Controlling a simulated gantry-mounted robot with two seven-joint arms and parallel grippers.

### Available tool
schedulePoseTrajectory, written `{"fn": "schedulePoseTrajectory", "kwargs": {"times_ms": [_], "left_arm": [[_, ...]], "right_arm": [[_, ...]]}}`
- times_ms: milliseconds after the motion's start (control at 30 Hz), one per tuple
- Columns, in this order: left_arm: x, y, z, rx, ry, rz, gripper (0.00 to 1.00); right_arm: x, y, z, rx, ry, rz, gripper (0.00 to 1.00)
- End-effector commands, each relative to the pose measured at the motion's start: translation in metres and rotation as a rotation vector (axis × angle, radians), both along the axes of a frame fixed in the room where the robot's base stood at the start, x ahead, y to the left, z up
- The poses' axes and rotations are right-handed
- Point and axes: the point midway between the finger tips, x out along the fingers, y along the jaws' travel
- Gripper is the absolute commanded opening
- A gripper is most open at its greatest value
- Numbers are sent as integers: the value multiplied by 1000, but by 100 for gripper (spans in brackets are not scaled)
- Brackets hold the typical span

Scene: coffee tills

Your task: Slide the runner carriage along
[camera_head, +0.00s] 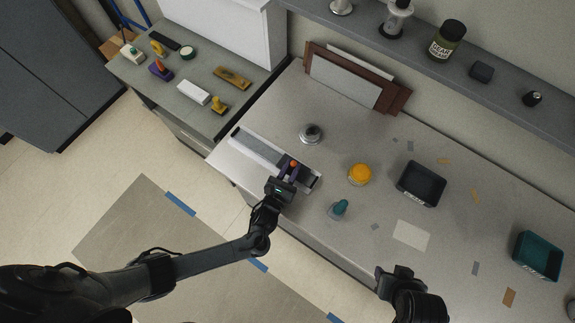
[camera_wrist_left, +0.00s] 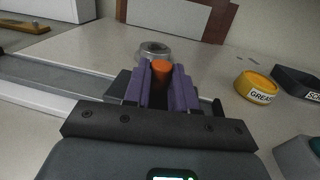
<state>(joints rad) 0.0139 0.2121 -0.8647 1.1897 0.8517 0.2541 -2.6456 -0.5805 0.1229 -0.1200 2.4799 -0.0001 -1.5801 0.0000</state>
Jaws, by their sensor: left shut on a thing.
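The runner track (camera_head: 257,150) is a pale slotted rail lying slantwise near the left end of the counter. Its dark carriage (camera_head: 309,180) sits at the right end of the rail, with an orange-topped knob (camera_head: 294,163). My left gripper (camera_head: 289,172) is shut on the knob. In the left wrist view, the purple fingers of the left gripper (camera_wrist_left: 160,88) stand on both sides of the orange knob (camera_wrist_left: 161,68), and the rail (camera_wrist_left: 55,75) runs off to the left. My right gripper (camera_head: 394,272) is over the counter's front edge; its finger opening is unclear.
A silver round piece (camera_head: 311,133) stands just behind the rail. A yellow grease tin (camera_head: 359,174), a teal-topped bottle (camera_head: 339,209) and a black bin (camera_head: 421,184) are to the right. A teal bin (camera_head: 538,255) is farther right. Framed panels (camera_head: 345,80) lean at the back.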

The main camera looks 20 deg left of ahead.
Motion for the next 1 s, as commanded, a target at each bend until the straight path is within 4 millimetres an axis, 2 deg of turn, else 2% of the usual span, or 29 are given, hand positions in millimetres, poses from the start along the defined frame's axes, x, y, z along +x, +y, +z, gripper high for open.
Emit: {"fn": "schedulePoseTrajectory", "kwargs": {"times_ms": [467,900,933,1000], "left_arm": [[-1,-4,1,-2,-3,-2,0],[-5,-24,1,-2,-3,-2,0],[-5,-24,1,-1,-3,-2,27],[-5,-24,1,-1,-3,-2,38]], "right_arm": [[0,2,1,7,0,-5,43],[0,0,1,2,-1,-2,43],[0,0,1,0,-1,-1,43],[0,0,1,-1,0,1,43]]}}
